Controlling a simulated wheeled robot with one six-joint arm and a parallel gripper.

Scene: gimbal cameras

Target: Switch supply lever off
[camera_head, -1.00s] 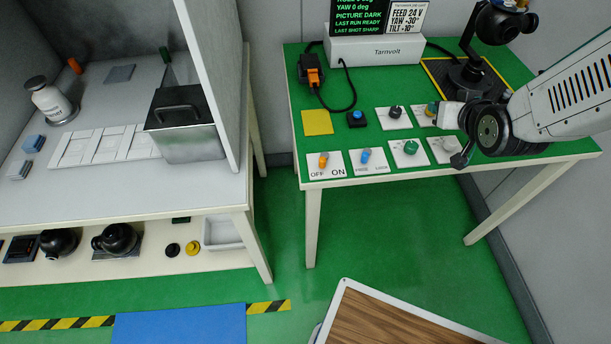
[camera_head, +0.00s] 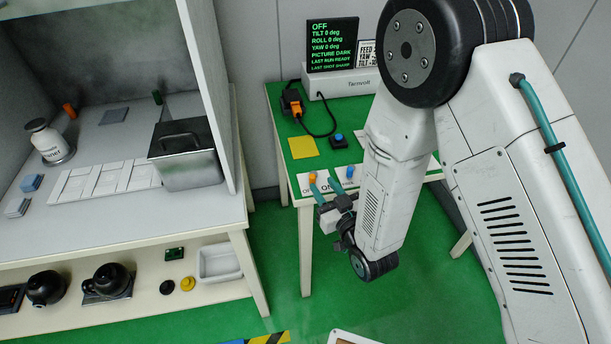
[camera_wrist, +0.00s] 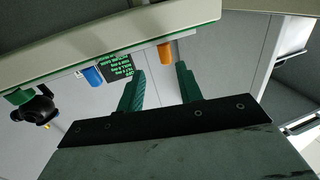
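The supply lever is a short orange handle (camera_head: 312,178) on a white plate with OFF and ON marks at the front edge of the green table, partly hidden by my gripper. Which mark it points to I cannot tell. My gripper (camera_head: 324,187) is in front of the table edge, its teal fingers pointing at the plate. In the wrist view, the picture is upside down; the orange lever (camera_wrist: 165,53) shows just beyond the gap between the two green fingertips (camera_wrist: 160,69). The fingers are apart and empty; contact with the lever is not visible.
A blue lever (camera_head: 350,172) stands right of the orange one. A blue button (camera_head: 338,140), yellow pad (camera_head: 303,147) and orange plug (camera_head: 291,100) lie behind. The screen (camera_head: 332,45) reads OFF. My arm hides the table's right side. A grey workbench (camera_head: 120,240) stands left.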

